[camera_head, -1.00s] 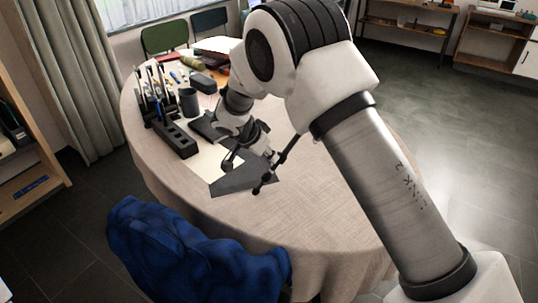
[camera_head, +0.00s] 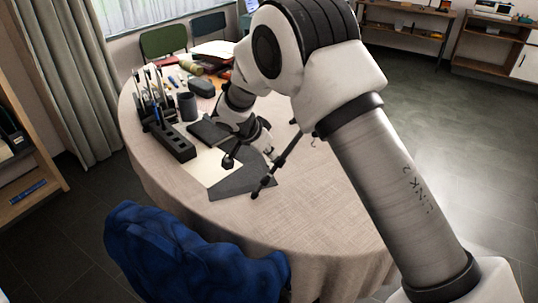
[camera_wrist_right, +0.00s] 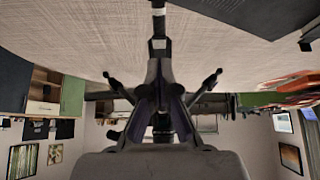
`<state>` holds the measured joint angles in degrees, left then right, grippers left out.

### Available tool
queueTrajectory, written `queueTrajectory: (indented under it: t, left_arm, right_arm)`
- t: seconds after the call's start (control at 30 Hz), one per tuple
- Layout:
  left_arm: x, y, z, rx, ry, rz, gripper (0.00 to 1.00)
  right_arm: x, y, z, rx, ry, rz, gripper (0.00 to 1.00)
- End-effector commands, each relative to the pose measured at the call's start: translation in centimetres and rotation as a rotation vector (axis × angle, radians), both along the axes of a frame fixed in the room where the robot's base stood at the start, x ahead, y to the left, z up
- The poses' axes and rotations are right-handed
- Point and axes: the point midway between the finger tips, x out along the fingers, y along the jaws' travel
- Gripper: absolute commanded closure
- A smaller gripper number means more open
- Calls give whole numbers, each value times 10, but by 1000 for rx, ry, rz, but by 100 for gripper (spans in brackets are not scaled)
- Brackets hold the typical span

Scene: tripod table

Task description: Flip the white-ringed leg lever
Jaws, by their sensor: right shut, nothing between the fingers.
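The black tripod stands on the round table, partly hidden by my right arm. In the head view one long dark leg (camera_head: 268,180) slants down to the front, and a dark foot (camera_head: 228,162) shows left of my wrist. My right gripper (camera_head: 270,154) is shut and empty, low over the table beside that long leg; contact cannot be told. In the right wrist view the shut gripper (camera_wrist_right: 158,50) points up the picture. Dark legs show at left (camera_wrist_right: 113,83) and right of it. A pale band shows at the top centre; whether it is the white ring is unclear. The lever cannot be made out. My left gripper is out of view.
The table (camera_head: 300,215) has a beige cloth. A dark grey sheet (camera_head: 245,180), a black holder (camera_head: 173,141) and a dark cup (camera_head: 187,106) lie left of the arm. A blue-draped chair (camera_head: 190,255) stands in front. The cloth at front right is clear.

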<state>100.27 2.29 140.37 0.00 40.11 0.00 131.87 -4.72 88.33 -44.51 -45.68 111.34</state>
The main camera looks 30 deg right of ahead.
Motion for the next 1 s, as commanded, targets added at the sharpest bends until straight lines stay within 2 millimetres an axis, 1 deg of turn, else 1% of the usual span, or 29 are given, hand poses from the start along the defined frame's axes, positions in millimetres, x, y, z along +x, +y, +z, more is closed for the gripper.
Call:
queueTrajectory:
  t: [0.47,0.77,1.0]
  left_arm:
    - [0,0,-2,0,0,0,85]
    - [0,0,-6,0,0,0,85]
    - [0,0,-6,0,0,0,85]
  right_arm:
    - [1,-2,2,0,0,0,100]
    - [2,-9,6,0,0,-1,100]
    - [2,-10,8,0,1,-1,100]
